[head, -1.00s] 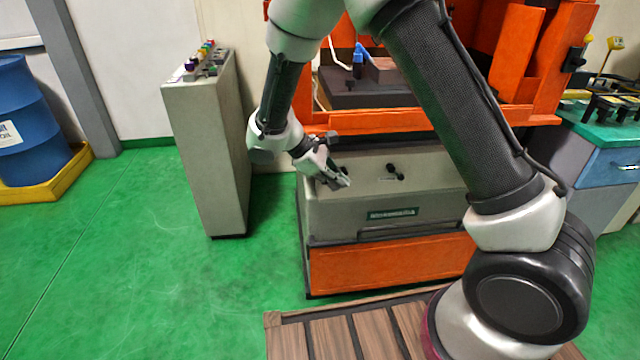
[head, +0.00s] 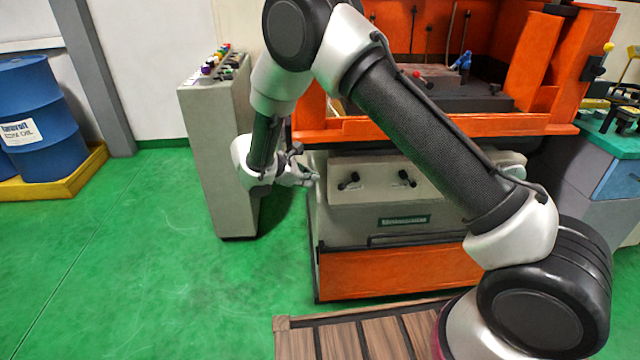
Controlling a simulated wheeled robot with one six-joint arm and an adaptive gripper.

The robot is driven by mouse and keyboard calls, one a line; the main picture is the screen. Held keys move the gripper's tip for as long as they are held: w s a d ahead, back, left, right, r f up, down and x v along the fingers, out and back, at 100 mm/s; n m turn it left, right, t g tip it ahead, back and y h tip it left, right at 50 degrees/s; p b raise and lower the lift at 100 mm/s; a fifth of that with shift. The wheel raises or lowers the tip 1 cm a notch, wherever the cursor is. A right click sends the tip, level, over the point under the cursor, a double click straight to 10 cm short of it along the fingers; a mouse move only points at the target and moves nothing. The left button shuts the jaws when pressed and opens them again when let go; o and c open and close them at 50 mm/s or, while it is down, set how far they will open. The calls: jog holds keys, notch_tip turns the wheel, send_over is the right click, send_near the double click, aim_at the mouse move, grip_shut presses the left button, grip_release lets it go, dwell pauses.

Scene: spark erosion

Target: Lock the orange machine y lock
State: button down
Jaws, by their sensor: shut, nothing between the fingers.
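The orange machine (head: 400,268) stands in front of me, with an orange tank frame above a grey front panel (head: 385,200). Two small dark lever handles sit on that panel, a left lever (head: 348,181) and a right lever (head: 406,178). I cannot tell from their looks which one is the y lock. My gripper (head: 314,179) is at the panel's upper left edge, left of the left lever and apart from it. It is shut and holds nothing. Both levers are in plain view.
A grey control cabinet (head: 217,160) with coloured knobs stands close left of my gripper. A wooden slatted platform (head: 345,340) lies in front of the machine. A teal-topped bench (head: 615,142) is at the right. Blue drums (head: 40,125) stand far left. Green floor at the left is clear.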

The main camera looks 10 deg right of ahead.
aim_at(348, 182)
jog(key=x, duration=1.3)
jog(key=shift+d+f, duration=0.1)
jog(key=shift+f+h, duration=0.15)
jog(key=shift+h, duration=0.25)
